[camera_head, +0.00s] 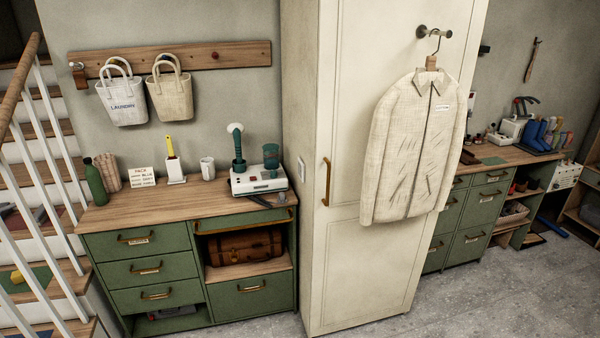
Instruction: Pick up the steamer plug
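A garment steamer with a white base (258,181), a clear green-tinted tank (271,157) and a dark green upright handpiece with a pale head (236,130) stands at the right end of the near wooden bench top. A small dark flat item (260,201) lies in front of the base near the bench's front edge. I cannot tell whether it is the plug or part of the cord. No plug shows clearly. A small pale wall plate (301,168) is on the cabinet's side, right of the steamer. Neither of my grippers is in view.
The green drawer bench (150,246) also holds a white mug (207,168), a brush in a holder (175,170), a sign card (141,177) and a green bottle (95,182). A tall cream cabinet (345,270) with a hanging jacket (412,150) stands right. Stairs are left.

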